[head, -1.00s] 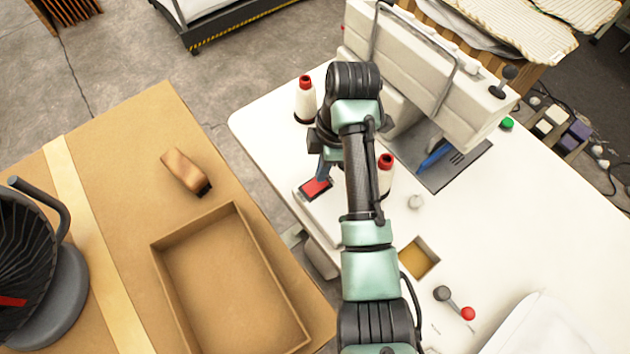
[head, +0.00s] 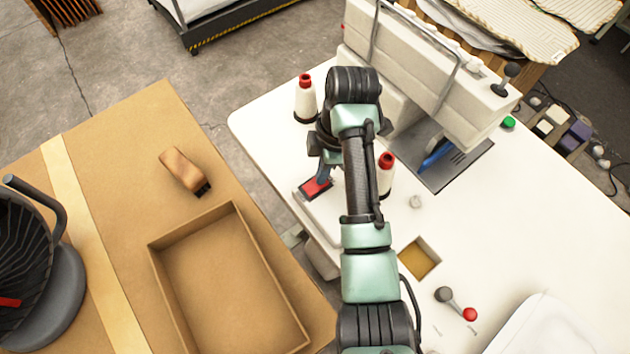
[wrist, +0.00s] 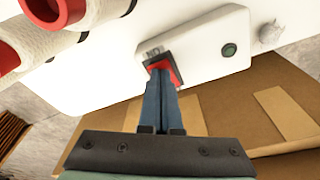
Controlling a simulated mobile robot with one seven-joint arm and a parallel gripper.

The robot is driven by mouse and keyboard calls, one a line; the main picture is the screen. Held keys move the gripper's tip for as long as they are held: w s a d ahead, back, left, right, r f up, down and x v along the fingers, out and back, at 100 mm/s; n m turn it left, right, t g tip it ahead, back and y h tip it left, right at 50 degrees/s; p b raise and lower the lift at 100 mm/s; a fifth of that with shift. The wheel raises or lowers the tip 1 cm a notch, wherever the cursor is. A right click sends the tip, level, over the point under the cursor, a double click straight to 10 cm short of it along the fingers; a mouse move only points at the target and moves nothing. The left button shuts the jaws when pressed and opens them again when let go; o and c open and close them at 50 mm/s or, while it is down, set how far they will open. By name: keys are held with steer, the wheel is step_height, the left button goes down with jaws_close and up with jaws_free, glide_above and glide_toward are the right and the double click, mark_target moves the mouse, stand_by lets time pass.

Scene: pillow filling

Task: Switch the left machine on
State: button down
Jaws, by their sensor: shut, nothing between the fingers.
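A white sewing machine (head: 440,75) stands on a white table (head: 560,200) in the head view. A red rocker switch (head: 314,189) in a dark frame sits on a white box at the table's near-left edge. The switch also shows in the wrist view (wrist: 176,73), partly hidden by my fingers. My gripper (head: 321,178) is shut and empty, its blue fingers pointing down at the switch. In the wrist view the fingertips (wrist: 159,72) overlap the switch and look to be at or touching it. I cannot tell which side of the rocker is pressed.
A green round button (wrist: 229,50) sits on the same white box. Two white thread cones with red tops (head: 305,100) (head: 386,175) stand close to my arm. A cardboard-coloured table with an open tray (head: 240,215) and a brown handled tool (head: 185,172) is at left.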

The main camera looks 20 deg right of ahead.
steer(key=shift+f, duration=0.25)
step_height(320, 180, up, 7)
steer(key=p, duration=0.7)
steer(key=shift+r, duration=0.1)
stand_by(0.5)
